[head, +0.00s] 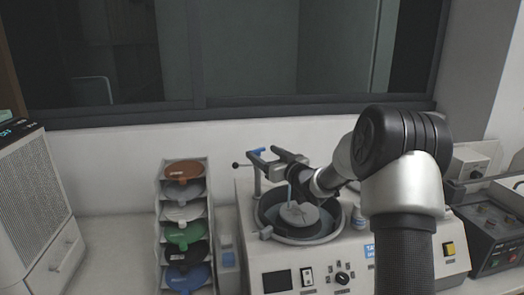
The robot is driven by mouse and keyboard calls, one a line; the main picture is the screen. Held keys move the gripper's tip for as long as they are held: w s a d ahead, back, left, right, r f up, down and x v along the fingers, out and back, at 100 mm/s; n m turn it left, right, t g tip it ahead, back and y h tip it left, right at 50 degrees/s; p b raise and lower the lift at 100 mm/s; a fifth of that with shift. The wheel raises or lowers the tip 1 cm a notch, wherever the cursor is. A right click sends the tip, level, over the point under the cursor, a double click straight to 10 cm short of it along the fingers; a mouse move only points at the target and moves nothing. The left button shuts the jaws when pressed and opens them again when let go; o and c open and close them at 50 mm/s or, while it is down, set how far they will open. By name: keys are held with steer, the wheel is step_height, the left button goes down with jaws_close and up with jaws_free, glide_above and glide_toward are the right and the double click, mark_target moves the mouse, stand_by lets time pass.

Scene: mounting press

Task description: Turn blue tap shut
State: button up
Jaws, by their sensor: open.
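The blue tap (259,150) is a small blue lever on top of a grey post, at the back left of the round bowl (338,222) of a benchtop machine. A thin pale-blue streak, seemingly water, runs down over the grey disc (300,214) in the bowl. My gripper (274,163) is open above the back of the bowl, reaching in from the right, close to the tap on its right. It is small and partly hidden by my own wrist. I cannot tell whether a finger touches the lever.
A rack (162,240) of several coloured discs stands left of the machine. A thin lever with a black knob (235,165) sticks out at the back left. A control box (492,232) is at right. A white cabinet (35,205) stands far left. The wall and window are behind.

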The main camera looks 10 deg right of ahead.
steer(key=shift+x, duration=0.95)
steer(key=shift+c, duration=0.2)
steer(key=c, duration=1)
steer(key=h+b, duration=0.1)
steer(key=b, duration=0.1)
steer(key=m+b, duration=0.1)
steer(key=b, duration=0.1)
steer(key=shift+a+f+t+h, duration=0.25)
steer(key=shift+f+t+h, duration=0.05)
steer(key=shift+t+h, duration=0.1)
steer(key=m+h+b, duration=0.1)
steer(key=b, duration=0.2)
steer(key=m+h+b, duration=0.1)
steer(key=h+b, duration=0.1)
steer(key=b, duration=0.2)
steer(key=shift+s+a+t, duration=0.1)
steer(key=shift+a+t, duration=0.15)
steer(key=shift+t, duration=0.15)
steer(key=h+b, duration=0.1)
steer(key=m+h+b, duration=0.1)
steer(key=b, duration=0.1)
steer(key=shift+r+m, duration=0.3)
steer(key=shift+r, duration=0.1)
